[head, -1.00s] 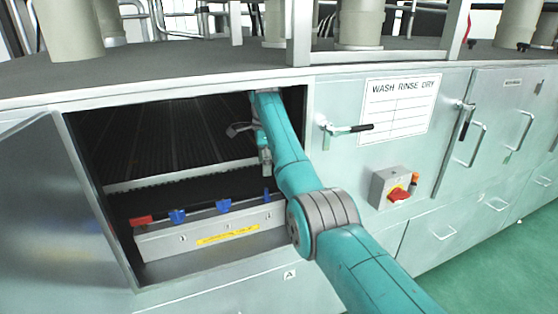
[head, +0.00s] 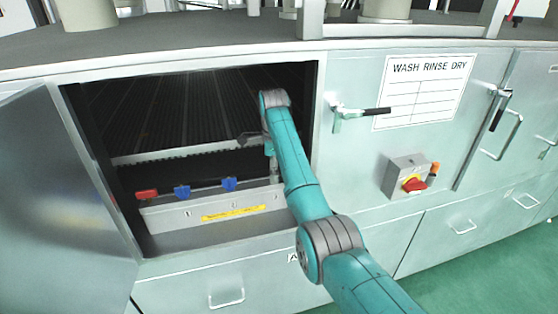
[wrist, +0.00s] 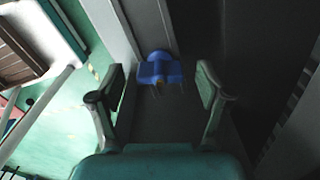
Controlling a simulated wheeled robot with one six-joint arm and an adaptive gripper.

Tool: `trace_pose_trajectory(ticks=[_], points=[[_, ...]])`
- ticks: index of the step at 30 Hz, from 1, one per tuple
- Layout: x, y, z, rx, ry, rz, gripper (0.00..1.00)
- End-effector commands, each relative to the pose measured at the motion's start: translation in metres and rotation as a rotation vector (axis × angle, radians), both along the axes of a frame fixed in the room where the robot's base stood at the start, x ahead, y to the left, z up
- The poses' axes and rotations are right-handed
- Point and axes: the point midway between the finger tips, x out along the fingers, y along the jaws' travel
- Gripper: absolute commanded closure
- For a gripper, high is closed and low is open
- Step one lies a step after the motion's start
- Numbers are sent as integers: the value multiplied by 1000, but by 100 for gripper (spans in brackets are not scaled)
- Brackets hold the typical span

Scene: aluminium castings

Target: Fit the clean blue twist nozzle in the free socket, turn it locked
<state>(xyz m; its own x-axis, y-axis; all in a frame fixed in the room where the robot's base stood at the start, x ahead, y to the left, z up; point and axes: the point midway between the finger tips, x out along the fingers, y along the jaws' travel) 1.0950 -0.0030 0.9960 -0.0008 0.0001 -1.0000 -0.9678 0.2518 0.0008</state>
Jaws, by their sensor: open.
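A grey manifold block (head: 160,217) with a yellow label lies inside the open cabinet in the head view. A red nozzle (head: 147,194) stands at its left end, with one blue nozzle (head: 182,192) and another blue nozzle (head: 229,184) along it. My arm hides the block's right end. In the wrist view my gripper (wrist: 160,82) is open, and a blue nozzle (wrist: 160,70) with a small orange spot shows between and beyond its fingers. The fingers do not appear to touch it. I cannot make out a free socket.
The cabinet's right frame (head: 316,120) is close beside my arm. The open door (head: 65,200) is at left. A ribbed dark floor (head: 180,115) lies behind the block. A door handle (head: 360,112) and red switch (head: 413,185) are outside at right.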

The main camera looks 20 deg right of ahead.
Motion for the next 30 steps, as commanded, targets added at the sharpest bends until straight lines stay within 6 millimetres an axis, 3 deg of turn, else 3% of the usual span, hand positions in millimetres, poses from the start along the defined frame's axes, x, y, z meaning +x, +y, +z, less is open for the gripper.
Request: trace_pose_trajectory(ticks=[11, 19, 25, 30], points=[[0, 3, -5, 0, -1, 0, 23], [0, 3, -5, 0, 0, 0, 87], [0, 3, -5, 0, 0, 45, 87], [0, 3, -5, 0, 0, 229, 87]])
